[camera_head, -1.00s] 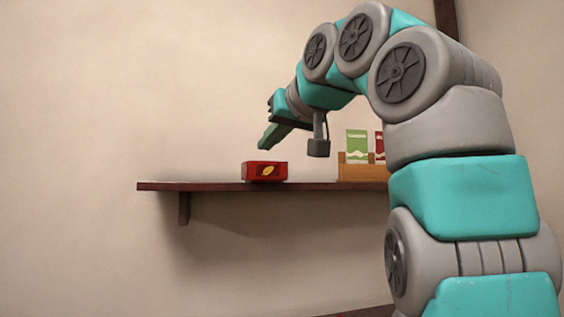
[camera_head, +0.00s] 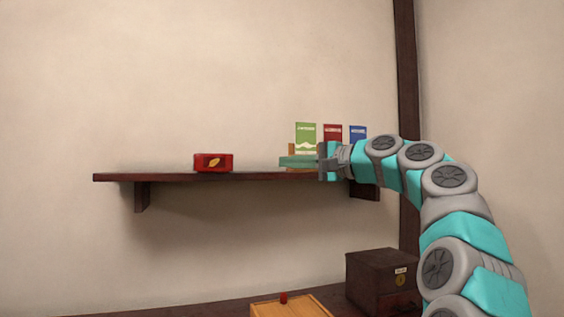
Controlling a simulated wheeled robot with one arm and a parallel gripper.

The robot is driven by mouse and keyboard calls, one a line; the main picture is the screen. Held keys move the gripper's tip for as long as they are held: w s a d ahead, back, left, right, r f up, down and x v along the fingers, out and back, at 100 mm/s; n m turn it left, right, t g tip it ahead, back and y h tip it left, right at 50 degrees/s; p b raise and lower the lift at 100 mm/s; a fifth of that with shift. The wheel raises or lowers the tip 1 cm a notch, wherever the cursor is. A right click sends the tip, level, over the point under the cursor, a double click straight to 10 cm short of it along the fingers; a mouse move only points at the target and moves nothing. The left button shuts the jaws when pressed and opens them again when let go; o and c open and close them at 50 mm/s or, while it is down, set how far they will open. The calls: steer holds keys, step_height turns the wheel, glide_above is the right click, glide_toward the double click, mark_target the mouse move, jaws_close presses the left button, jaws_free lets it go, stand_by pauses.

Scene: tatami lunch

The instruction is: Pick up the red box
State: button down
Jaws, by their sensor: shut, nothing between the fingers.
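The red box (camera_head: 213,163) with a yellow leaf-like mark lies on the left half of the dark wall shelf (camera_head: 130,177). My gripper (camera_head: 283,161) points left, to the right of the red box and apart from it by a clear gap. It appears at about shelf height.
Green (camera_head: 306,137), red (camera_head: 333,132) and blue (camera_head: 357,131) packets stand on the shelf's right part, partly behind my arm. Below are a dark brown drawer box (camera_head: 378,280) and a wooden lid (camera_head: 290,307) with a red knob. The shelf left of the red box is clear.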

mark_target(212, 164)
steer(key=s+a+x, duration=0.1)
steer(key=s+x, duration=0.1)
steer(key=x, duration=0.9)
steer(key=shift+a, duration=0.65)
steer(key=shift+w+p, duration=0.1)
steer(key=shift+p, duration=0.2)
steer(key=shift+a, duration=1)
